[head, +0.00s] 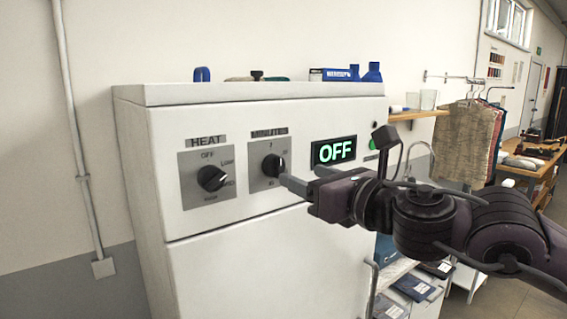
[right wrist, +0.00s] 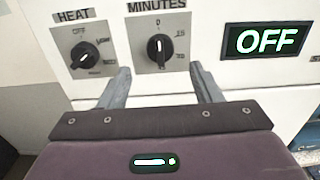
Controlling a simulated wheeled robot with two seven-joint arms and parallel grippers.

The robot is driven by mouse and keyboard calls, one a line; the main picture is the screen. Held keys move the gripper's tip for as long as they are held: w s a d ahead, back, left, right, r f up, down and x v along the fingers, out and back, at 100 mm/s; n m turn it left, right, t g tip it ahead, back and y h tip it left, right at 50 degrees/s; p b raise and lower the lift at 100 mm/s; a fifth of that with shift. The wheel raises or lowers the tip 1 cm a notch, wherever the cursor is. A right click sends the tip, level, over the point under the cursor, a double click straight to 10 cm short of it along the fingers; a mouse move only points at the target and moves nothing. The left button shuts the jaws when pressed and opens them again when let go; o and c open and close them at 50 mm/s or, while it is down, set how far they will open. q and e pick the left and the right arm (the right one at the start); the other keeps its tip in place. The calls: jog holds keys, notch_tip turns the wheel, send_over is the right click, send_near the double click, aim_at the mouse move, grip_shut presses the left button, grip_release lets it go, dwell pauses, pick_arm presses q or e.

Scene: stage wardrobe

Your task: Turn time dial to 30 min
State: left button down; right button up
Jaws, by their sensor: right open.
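The time dial (head: 273,165), a black knob on a grey plate labelled MINUTES, is on the front of a white cabinet (head: 260,255). In the right wrist view the time dial (right wrist: 159,47) has its white pointer line upright, towards the 0 at the top; 15 and a partly legible mark are on its right. My right gripper (head: 302,176) is open and empty in front of the panel. Its fingers (right wrist: 160,72) are spread to either side, just below the dial in the right wrist view, with none seen gripping it. My left gripper is not in view.
A HEAT knob (head: 211,178) sits left of the dial. A display (head: 334,151) on the right reads OFF in green. Blue bottles (head: 372,73) and a box stand on the cabinet top. A clothes rack (head: 463,140) stands to the right.

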aim_at(281, 167)
jog(key=p+x, duration=0.3)
jog(key=x, duration=0.3)
jog(key=shift+w+a+r, duration=0.1)
jog(key=shift+a+r, duration=0.05)
jog(key=shift+w+a, duration=0.15)
jog(key=shift+w, duration=0.1)
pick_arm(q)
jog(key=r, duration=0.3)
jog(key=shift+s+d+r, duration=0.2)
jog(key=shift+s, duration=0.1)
pick_arm(e)
jog(key=c, duration=1)
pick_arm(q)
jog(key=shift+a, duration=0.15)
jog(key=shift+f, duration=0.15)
pick_arm(e)
jog(key=shift+f, duration=0.2)
